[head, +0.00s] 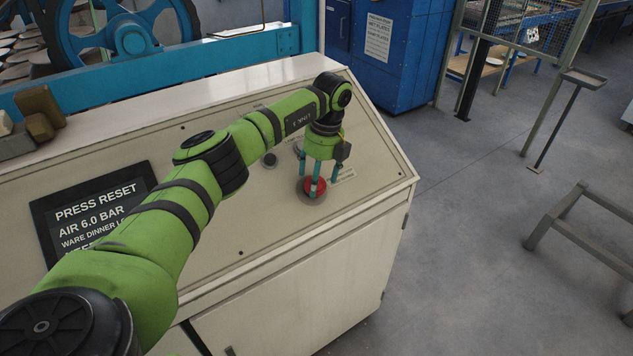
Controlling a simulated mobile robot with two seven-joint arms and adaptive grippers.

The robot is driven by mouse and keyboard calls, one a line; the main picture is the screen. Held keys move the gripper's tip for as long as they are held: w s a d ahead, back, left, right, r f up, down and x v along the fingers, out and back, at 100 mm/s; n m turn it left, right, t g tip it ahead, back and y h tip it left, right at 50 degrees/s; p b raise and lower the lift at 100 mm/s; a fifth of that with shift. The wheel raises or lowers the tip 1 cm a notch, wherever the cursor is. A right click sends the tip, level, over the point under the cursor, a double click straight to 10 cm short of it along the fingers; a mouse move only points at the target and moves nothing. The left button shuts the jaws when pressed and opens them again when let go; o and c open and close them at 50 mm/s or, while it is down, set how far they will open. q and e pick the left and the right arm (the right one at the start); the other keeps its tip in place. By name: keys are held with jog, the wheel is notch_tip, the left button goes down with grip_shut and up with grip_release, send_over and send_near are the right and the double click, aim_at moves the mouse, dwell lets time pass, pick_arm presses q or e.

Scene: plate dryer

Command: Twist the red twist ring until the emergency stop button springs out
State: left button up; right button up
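The red emergency stop button with its ring (321,188) sits on a round grey base at the right end of the sloping cream control panel (240,225). My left gripper (318,181) points down over it, with teal fingers spread around the red part. One finger crosses in front of the red and hides some of it. I cannot tell whether the fingers touch the ring or grip it. Ring and button cannot be told apart at this size. My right gripper is not in view.
A dark display (95,212) reading "PRESS RESET, AIR 6.0 BAR" is on the panel's left. Brown blocks (40,112) rest on the panel's far left edge.

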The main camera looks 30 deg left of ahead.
aim_at(324, 184)
pick_arm(q)
notch_tip(324, 184, up, 10)
jog(key=w+d, duration=0.1)
jog(key=shift+d+r, duration=0.15)
jog(key=shift+r, duration=0.05)
dwell(0.7)
